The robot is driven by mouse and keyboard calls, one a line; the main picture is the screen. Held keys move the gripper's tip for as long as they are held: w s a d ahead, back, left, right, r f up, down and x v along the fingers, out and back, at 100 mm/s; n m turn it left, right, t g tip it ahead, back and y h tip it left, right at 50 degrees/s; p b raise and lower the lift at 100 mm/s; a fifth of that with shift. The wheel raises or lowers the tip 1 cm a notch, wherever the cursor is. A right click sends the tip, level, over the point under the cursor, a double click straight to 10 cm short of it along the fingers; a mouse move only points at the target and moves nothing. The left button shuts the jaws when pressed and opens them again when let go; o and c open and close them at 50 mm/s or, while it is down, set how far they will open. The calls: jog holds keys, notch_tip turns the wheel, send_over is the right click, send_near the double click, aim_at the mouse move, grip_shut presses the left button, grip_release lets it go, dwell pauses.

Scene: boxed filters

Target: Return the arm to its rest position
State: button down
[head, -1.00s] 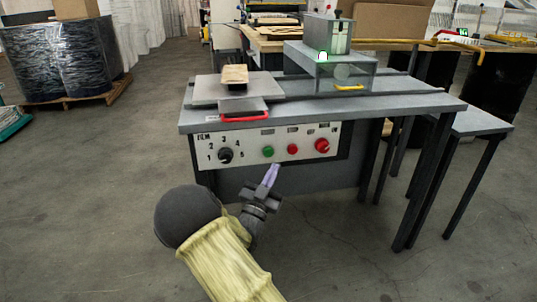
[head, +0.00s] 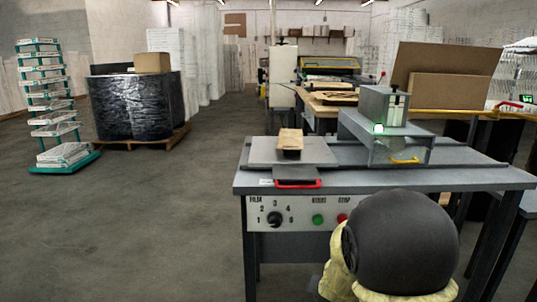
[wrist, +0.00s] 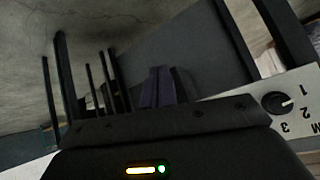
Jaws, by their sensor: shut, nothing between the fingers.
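My gripper (wrist: 159,86) shows in the wrist view with its purple fingers together and nothing between them. Beyond it in that view are the table legs and part of the control panel with its black knob (wrist: 277,102), seen upside down. In the head view my arm is folded up close to the camera at the lower right, a dark round joint with pale yellow covering. It hides the right part of the machine's control panel (head: 297,218). The gripper itself cannot be made out in the head view.
The machine's grey table (head: 460,178) stands close in front, with a sliding tray (head: 262,150) carrying a small brown box (head: 290,139) and a grey press housing (head: 385,115). A wrapped pallet load (head: 135,105) and a teal rack (head: 62,150) stand far left. The left floor is clear.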

jog(key=s+r+n+g+y+p, duration=0.25)
jog(key=s+n+g, duration=0.3)
jog(key=s, duration=1.35)
notch_tip(320, 180, up, 37)
jog(key=p, duration=3.6)
jog(key=shift+w+a+m+g+h+p, duration=0.15)
jog(key=shift+a+m+g+h+p, duration=0.05)
jog(key=shift+m+g+h+p, duration=0.2)
jog(key=shift+r, duration=0.1)
